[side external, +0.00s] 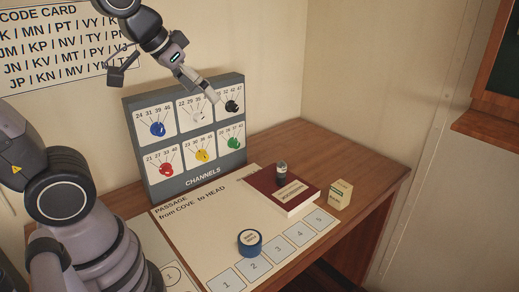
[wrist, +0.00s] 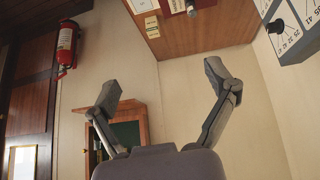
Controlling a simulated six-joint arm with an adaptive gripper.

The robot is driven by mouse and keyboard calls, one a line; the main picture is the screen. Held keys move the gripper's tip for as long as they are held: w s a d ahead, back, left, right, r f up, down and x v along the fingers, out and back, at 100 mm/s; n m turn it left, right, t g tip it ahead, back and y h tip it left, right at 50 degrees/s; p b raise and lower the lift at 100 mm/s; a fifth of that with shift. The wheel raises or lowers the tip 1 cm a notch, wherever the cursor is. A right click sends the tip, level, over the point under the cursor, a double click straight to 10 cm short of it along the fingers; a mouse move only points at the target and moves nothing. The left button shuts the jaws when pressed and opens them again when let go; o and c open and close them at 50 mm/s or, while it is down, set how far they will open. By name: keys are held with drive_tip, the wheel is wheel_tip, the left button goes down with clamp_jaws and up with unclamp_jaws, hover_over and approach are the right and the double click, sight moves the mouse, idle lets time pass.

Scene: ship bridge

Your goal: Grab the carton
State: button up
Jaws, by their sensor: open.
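The carton (side external: 340,194) is a small beige box with a label. It stands upright on the brown table, right of the dark red book, in the side external view. In the wrist view, a small pale box that looks like the carton (wrist: 153,27) shows at the top, on the table's edge area. My gripper (side external: 165,88) is up high in front of the channels panel, to the left of the carton and well apart from it. Its two fingers are spread wide with nothing between them, as the wrist view (wrist: 162,84) also shows.
A grey channels panel (side external: 194,180) with coloured knobs stands at the back of the table (side external: 376,182). The carton is near the table's right edge.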

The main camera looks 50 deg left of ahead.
drive_tip(key=w+d+f+t, duration=0.1)
drive_tip(key=w+f, duration=0.2)
drive_tip(key=w, duration=0.4)
drive_tip(key=w+d+f+t, duration=0.1)
drive_tip(key=w+d+f, duration=0.15)
drive_tip(key=w, duration=0.45)
drive_tip(key=t, duration=0.4)
hover_over(341, 186)
drive_tip(key=s, duration=1.2)
wheel_tip(341, 186, down, 25)
drive_tip(key=shift+t, duration=0.3)
drive_tip(key=x, duration=0.8)
drive_tip(key=shift+w+a+f, duration=0.1)
drive_tip(key=shift+w+a, duration=0.1)
drive_tip(key=shift+a, duration=0.1)
drive_tip(key=shift+f+x, duration=0.15)
drive_tip(key=shift+x, duration=1.15)
drive_tip(key=shift+f+x, duration=0.1)
drive_tip(key=shift+x, duration=1.25)
drive_tip(key=shift+s+d, duration=0.1)
drive_tip(key=shift+c, duration=0.2)
drive_tip(key=c, duration=1.2)
drive_tip(key=shift+r, duration=0.1)
